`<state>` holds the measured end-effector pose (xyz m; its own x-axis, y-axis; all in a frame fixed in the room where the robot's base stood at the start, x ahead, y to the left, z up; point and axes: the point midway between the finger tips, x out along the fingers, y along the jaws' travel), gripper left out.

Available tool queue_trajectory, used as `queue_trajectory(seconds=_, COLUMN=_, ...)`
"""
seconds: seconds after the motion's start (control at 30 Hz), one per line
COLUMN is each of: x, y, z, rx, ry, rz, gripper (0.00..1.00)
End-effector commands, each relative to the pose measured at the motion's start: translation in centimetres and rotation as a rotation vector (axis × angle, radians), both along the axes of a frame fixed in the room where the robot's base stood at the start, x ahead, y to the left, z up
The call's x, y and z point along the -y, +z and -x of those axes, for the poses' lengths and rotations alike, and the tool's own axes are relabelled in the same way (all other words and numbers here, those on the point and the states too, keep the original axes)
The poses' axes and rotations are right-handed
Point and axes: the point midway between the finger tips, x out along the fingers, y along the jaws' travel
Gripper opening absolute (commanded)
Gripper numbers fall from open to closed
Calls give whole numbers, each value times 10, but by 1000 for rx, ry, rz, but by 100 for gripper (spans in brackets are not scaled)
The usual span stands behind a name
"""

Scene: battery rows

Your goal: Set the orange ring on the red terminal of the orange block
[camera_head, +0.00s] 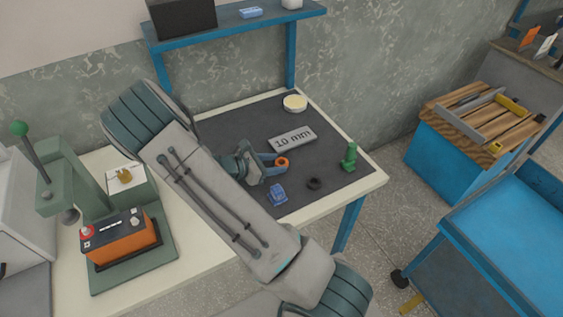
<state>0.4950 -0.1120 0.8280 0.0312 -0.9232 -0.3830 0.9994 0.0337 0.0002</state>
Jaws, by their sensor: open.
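The orange ring (282,162) is at the dark mat's middle, right at the tips of my gripper (276,164). My gripper's blue fingers are open around or beside the ring; I cannot tell which, nor whether they touch it. The orange block (124,246) with a black top sits on the green press base at the lower left. Its red terminal (87,231) is at the left end of the top. My arm crosses the middle of the view between the block and the ring.
The dark mat (235,118) also holds a "10 mm" plate (292,139), a black ring (314,184), a blue piece (277,194), a green piece (350,156) and a round cream lid (295,102). A green lever press (73,180) stands beside the block.

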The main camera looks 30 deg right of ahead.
Motion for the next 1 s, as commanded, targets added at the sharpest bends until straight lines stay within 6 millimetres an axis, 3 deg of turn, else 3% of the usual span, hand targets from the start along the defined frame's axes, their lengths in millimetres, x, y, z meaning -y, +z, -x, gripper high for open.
queue_trajectory(seconds=0.27, x=6, y=-3, z=0, rx=-1, ry=0, rz=0, gripper=44)
queue_trajectory(seconds=0.3, x=6, y=-3, z=0, rx=0, ry=0, rz=0, gripper=41)
queue_trajectory(seconds=0.4, x=6, y=-3, z=0, rx=0, ry=0, rz=0, gripper=16)
queue_trajectory(seconds=0.8, x=6, y=-1, z=0, rx=0, ry=0, rz=0, gripper=12)
queue_trajectory(seconds=1.0, x=5, y=9, z=0, rx=2, ry=0, rz=-1, gripper=12)
